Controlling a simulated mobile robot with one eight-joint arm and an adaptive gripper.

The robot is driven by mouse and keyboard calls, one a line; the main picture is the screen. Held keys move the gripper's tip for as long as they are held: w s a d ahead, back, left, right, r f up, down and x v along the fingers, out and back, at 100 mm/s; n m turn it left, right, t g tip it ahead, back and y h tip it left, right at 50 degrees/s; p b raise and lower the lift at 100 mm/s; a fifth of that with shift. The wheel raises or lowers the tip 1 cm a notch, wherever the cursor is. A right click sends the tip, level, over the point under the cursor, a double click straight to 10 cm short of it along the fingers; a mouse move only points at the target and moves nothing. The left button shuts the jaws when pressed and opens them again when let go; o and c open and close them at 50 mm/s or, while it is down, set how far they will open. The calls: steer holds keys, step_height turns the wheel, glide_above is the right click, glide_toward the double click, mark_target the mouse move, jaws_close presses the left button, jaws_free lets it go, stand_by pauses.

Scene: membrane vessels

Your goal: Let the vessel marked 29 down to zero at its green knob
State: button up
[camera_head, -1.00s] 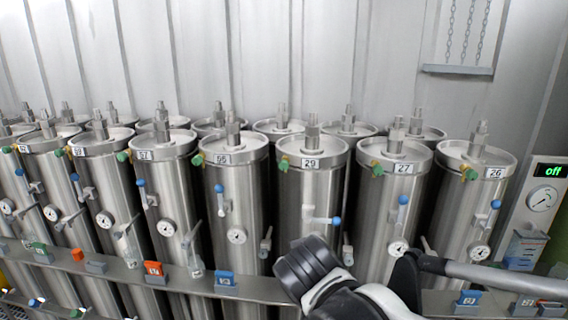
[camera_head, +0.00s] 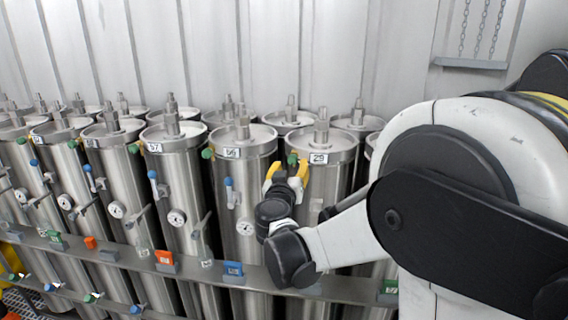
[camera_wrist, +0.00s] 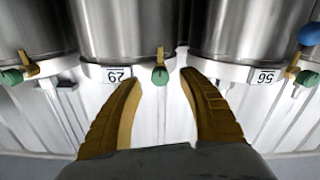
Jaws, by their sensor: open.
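The vessel marked 29 (camera_head: 330,178) is a tall steel cylinder with a white "29" label (camera_head: 319,158) at its top rim. Its green knob (camera_head: 292,159) sits at the rim, left of the label. In the wrist view the same knob (camera_wrist: 159,75) shows on a small brass fitting, with the label (camera_wrist: 117,74) to its left. My gripper (camera_head: 286,172) is open at this rim, its yellow fingers on either side of the knob in the wrist view (camera_wrist: 161,79). Contact with the knob cannot be told. My arm hides much of the vessel's lower front.
The vessel marked 56 (camera_head: 240,180) stands close beside it, with its own green knob (camera_head: 208,153) and a blue-tipped handle (camera_head: 229,190). More vessels stand to the left. A steel rail (camera_head: 200,272) with coloured tags runs across the front. My arm fills the right side.

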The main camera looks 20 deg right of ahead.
mark_target(292, 162)
steer(key=x, duration=0.4)
jaws_close()
